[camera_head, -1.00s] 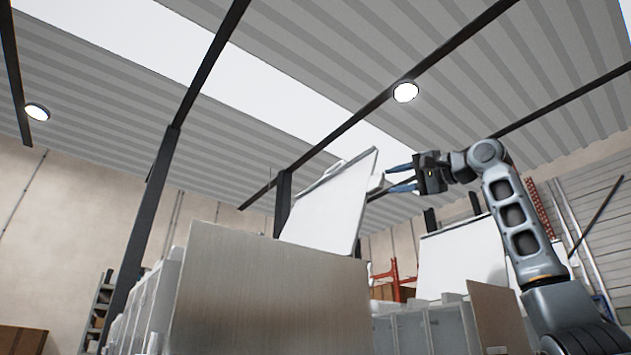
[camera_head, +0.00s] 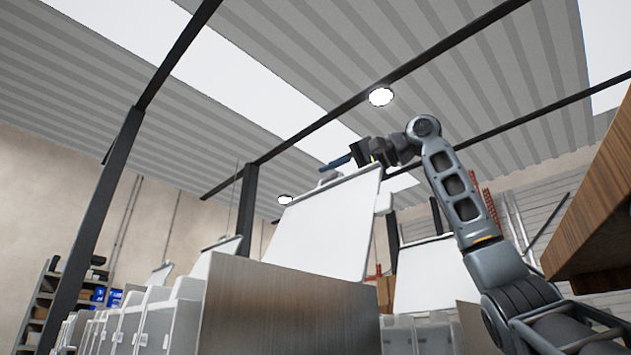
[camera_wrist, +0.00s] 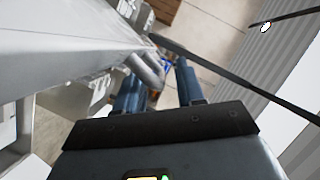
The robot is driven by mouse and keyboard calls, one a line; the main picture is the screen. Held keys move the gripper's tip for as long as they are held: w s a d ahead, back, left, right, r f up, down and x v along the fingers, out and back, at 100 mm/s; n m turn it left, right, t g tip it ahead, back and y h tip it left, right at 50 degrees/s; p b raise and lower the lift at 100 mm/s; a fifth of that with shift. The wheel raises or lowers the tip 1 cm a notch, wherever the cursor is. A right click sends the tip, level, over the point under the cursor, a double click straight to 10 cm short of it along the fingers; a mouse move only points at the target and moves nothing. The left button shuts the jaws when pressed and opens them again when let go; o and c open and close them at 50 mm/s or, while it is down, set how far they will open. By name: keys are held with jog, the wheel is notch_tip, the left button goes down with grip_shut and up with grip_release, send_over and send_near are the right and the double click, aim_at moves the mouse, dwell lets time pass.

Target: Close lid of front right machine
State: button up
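The nearest machine (camera_head: 280,312) has a brown side panel, and its white lid (camera_head: 325,228) stands raised and tilted. I take it for the front right machine. My gripper (camera_head: 336,163) is at the lid's top edge, reaching across behind it with its blue fingers pointing left. In the wrist view, the fingers (camera_wrist: 158,86) are apart with nothing clamped between them. The lid's pale underside or edge (camera_wrist: 70,50) fills the upper left there, and a grey bar (camera_wrist: 146,68) lies close to the left finger. Whether they touch, I cannot tell.
More machines (camera_head: 130,325) with raised lids run in a row to the left. Another raised white lid (camera_head: 435,275) stands behind at right. A wooden slab (camera_head: 600,215) juts in at the right edge. A shelf (camera_head: 75,285) stands far left.

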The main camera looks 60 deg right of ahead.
jog(key=shift+w, duration=0.3)
grip_shut()
dwell(0.3)
